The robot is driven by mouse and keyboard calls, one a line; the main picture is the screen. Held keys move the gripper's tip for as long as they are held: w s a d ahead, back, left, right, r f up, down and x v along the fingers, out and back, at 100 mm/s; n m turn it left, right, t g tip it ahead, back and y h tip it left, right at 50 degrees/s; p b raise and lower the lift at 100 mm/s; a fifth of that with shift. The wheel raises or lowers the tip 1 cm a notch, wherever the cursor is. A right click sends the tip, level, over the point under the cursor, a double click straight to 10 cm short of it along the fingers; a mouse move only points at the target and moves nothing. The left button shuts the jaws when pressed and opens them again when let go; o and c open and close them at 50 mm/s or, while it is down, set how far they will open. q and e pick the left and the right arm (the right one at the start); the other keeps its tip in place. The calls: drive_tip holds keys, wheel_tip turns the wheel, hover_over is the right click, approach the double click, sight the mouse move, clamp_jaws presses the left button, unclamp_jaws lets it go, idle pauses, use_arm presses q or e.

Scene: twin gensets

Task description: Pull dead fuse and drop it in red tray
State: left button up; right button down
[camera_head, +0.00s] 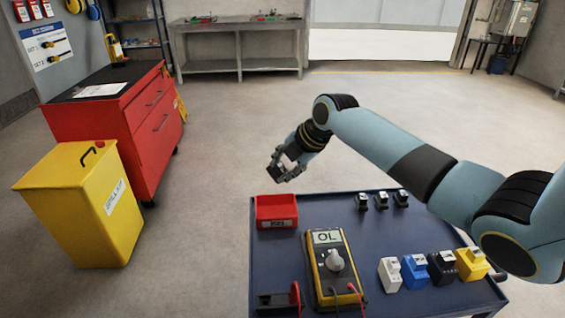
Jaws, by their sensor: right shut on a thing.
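The small red tray (277,208) sits at the back left corner of the dark blue cart top, with a label on its front. My right gripper (281,172) is above and just behind the tray, shut on a small pale thing (289,161) that looks like the fuse. The fingers hide most of it, and it is clear of the tray. The tray's inside looks empty from here. My left gripper is not in view.
A yellow multimeter (330,270) reading OL lies in front of the tray. Several black holders (381,201) stand at the cart's back, and white, blue, black and yellow blocks (415,271) at its front right. A yellow bin (75,215) and red cabinet (150,150) stand left.

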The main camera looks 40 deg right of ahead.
wheel_tip(320, 180, down, 8)
drive_tip(key=b, duration=0.5)
drive_tip(key=shift+r+b, duration=0.2)
drive_tip(key=shift+b, duration=0.2)
drive_tip(key=c, duration=0.9)
unclamp_jaws()
drive_tip(key=v, duration=1.2)
